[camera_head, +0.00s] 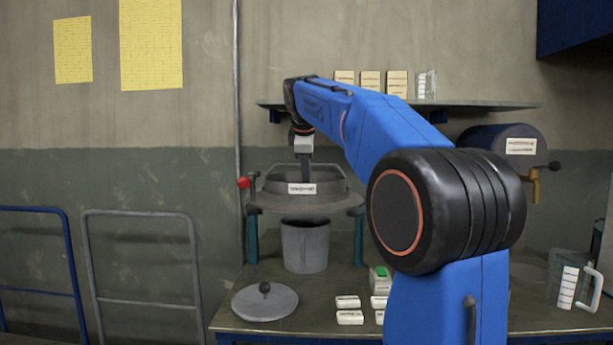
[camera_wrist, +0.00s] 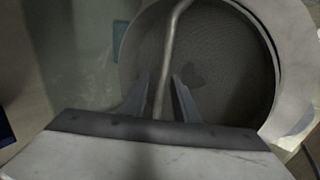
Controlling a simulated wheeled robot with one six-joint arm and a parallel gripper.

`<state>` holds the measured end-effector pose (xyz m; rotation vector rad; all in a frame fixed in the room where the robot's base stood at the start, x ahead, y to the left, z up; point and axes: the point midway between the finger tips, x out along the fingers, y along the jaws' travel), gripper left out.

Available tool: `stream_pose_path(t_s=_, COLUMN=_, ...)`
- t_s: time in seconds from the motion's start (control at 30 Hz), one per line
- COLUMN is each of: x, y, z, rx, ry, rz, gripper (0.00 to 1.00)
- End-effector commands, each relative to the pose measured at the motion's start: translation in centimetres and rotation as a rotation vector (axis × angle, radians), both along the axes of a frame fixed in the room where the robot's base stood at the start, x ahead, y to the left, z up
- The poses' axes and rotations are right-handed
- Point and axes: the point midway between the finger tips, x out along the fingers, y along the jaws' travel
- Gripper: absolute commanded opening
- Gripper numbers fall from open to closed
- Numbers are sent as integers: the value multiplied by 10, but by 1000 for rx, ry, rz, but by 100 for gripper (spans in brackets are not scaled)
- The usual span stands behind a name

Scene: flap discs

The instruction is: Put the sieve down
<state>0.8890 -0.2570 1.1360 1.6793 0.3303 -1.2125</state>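The sieve (camera_head: 330,197) is a round grey pan with a white label and a bail handle. In the head view it sits level at the stand's round top, above a grey bucket (camera_head: 304,246). My gripper (camera_head: 304,180) points down over its middle. In the wrist view, the sieve's dark mesh (camera_wrist: 225,60) and pale rim fill the upper right. Its thin handle (camera_wrist: 172,40) runs between the fingers of my gripper (camera_wrist: 161,82). The fingers stand apart, with a narrow gap seen beside the handle. The far side of the stand is hidden.
A grey lid (camera_head: 265,303) with a black knob lies at the bench's front left. Small white blocks (camera_head: 349,317) lie beside it. A clear jug (camera_head: 568,285) stands far right. A wall shelf (camera_head: 480,104) holds boxes behind my arm. The stand has a red knob (camera_head: 243,183).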

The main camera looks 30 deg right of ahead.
Motion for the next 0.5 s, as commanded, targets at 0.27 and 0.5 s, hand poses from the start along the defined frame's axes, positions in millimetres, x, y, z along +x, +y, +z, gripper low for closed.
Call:
stream_pose_path(t_s=0.27, x=-24, y=16, z=45, rx=-1, ry=-3, rz=1, gripper=27)
stream_pose_path(t_s=0.5, x=-41, y=28, z=75, rx=0, ry=-1, rz=1, gripper=27)
